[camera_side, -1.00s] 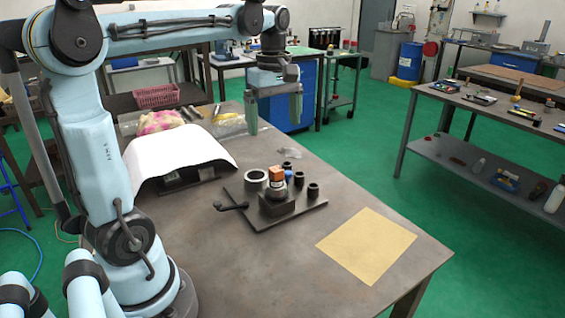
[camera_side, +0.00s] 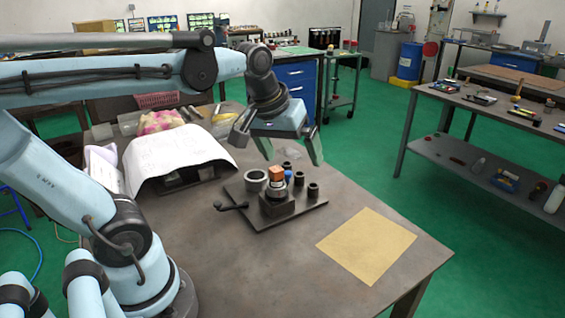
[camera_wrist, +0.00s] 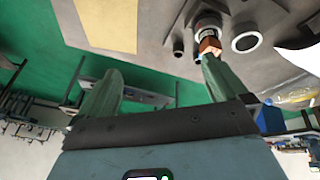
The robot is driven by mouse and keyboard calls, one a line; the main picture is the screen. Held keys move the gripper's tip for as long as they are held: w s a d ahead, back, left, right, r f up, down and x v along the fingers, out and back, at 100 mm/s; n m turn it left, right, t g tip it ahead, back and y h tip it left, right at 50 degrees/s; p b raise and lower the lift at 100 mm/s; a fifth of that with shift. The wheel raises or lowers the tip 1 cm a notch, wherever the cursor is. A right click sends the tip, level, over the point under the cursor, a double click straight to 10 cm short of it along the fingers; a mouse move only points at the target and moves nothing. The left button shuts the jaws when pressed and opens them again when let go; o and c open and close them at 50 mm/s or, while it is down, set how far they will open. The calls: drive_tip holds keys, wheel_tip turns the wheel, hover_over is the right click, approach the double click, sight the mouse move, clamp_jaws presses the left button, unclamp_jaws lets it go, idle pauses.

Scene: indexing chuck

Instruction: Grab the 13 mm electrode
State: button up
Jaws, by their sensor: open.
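A copper-coloured block (camera_side: 277,172), which looks like the electrode, sits upright on top of a dark chuck (camera_side: 277,205) on the bench. Its 13 mm size cannot be read. In the wrist view the copper block (camera_wrist: 209,42) shows just beyond the tip of the right-hand finger, with a pale ring behind it. My gripper (camera_side: 293,160) is open and empty, tilted, above and behind the chuck in the side view. Its green fingers (camera_wrist: 162,68) are wide apart in the wrist view. I see no contact with the block.
A dark base plate (camera_side: 310,205) carries the chuck, a pale ring (camera_side: 255,180), a blue part and several small dark cylinders. A black-handled lever (camera_side: 232,206) sticks out left. A tan sheet (camera_side: 367,246) lies right. A white draped cover (camera_side: 175,155) stands left. The front bench is clear.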

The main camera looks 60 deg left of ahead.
drive_tip(key=s+d+f+m+t, duration=0.2)
drive_tip(key=d+f+m, duration=0.1)
drive_tip(key=f+m, duration=0.2)
drive_tip(key=shift+d, duration=0.4)
drive_tip(key=shift+s+d+f+m+h, duration=0.2)
drive_tip(key=shift+s+m+h, duration=0.1)
drive_tip(key=shift+m, duration=0.2)
drive_tip(key=shift+c, duration=0.6)
drive_tip(key=shift+f+t, duration=0.15)
drive_tip(key=shift+t, duration=0.15)
drive_tip(key=shift+c, duration=1.1)
drive_tip(key=c, duration=0.4)
